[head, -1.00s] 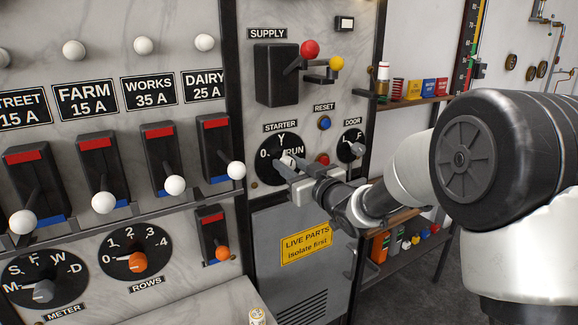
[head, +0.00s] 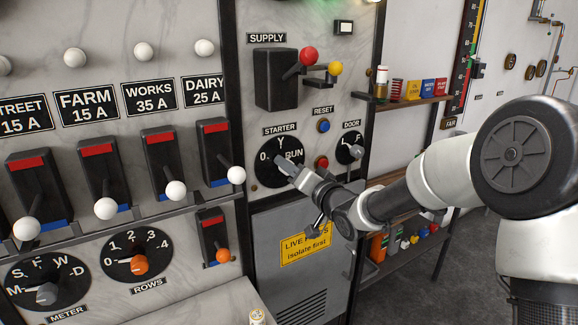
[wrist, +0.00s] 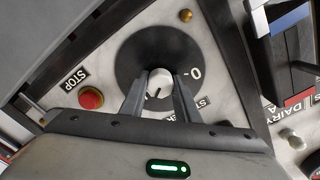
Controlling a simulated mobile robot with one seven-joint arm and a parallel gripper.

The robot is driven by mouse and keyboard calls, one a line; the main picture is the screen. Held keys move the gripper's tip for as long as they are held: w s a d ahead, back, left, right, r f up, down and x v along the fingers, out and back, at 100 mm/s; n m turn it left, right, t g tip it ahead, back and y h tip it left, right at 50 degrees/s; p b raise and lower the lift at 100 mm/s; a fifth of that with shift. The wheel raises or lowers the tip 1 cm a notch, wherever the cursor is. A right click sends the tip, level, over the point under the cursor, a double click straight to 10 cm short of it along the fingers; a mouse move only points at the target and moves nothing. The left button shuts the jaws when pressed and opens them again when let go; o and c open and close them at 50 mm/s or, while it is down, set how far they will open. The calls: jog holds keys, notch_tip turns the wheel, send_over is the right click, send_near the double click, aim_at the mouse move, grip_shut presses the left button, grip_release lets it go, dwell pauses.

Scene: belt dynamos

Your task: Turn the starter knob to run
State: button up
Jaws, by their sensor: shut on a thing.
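The starter dial (head: 268,172) is a black disc marked 0, Y and RUN, under a STARTER label on the marble panel. My gripper (head: 286,164) reaches it from the right and covers its knob in the head view. In the wrist view, my gripper (wrist: 160,85) has its two fingers on either side of the white starter knob (wrist: 159,80), shut on it. A dark mark on the knob points toward the bottom of the wrist view, away from the 0, roughly toward Y. RUN is hidden in the wrist view.
A red STOP button (head: 321,163) and a blue RESET button (head: 323,125) sit close beside the dial. The DOOR knob (head: 356,152) is to the right. The supply switch (head: 276,76) is above, a grey cabinet door (head: 300,285) below. Lever switches (head: 215,150) stick out at left.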

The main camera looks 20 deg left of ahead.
jog(key=shift+m, duration=0.5)
jog(key=o, duration=1.1)
jog(key=shift+c, duration=0.2)
jog(key=v, duration=1.7)
jog(key=shift+s, duration=0.25)
jog(key=shift+w+d, duration=0.1)
jog(key=shift+d, duration=0.1)
